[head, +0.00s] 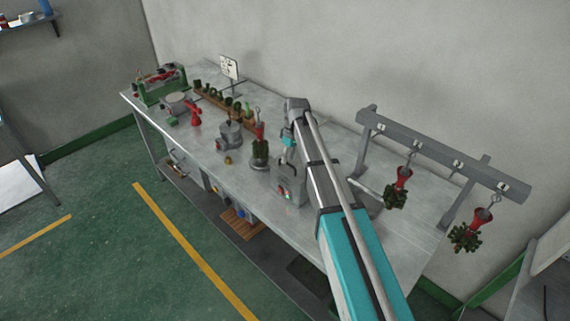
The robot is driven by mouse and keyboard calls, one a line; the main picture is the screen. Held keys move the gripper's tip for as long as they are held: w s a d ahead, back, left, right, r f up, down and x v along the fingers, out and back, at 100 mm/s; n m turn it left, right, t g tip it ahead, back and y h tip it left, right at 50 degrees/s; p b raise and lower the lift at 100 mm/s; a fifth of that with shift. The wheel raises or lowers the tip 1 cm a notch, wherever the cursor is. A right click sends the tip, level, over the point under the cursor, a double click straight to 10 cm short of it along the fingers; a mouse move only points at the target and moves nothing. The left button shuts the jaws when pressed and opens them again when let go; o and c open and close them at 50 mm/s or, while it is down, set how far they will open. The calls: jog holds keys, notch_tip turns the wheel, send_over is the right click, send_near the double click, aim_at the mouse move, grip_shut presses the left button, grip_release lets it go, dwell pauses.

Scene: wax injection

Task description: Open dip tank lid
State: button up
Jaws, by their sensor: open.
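My arm reaches up from the bottom over the metal workbench (205,140), then bends down at its end. My gripper (288,158) points down, open, just above or beside a grey box-shaped unit (291,190) with small coloured buttons. This unit may be the dip tank; my arm covers much of its right side and the lid cannot be made out clearly. I cannot tell whether the fingers touch it. A pale flat edge (368,193) shows to the right of my arm; I cannot tell whether it belongs to the unit.
A grey rack (440,150) at the right holds red-topped wax trees (397,195) on hooks. To the left stand a dark green tree (260,150), a grey pot (229,134), a round lidded pot (174,103) and a green-framed device (160,88). The bench's front left is clear.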

jog(key=shift+s+f+b, duration=0.1)
jog(key=shift+f+b, duration=0.2)
jog(key=shift+f, duration=0.25)
grip_shut()
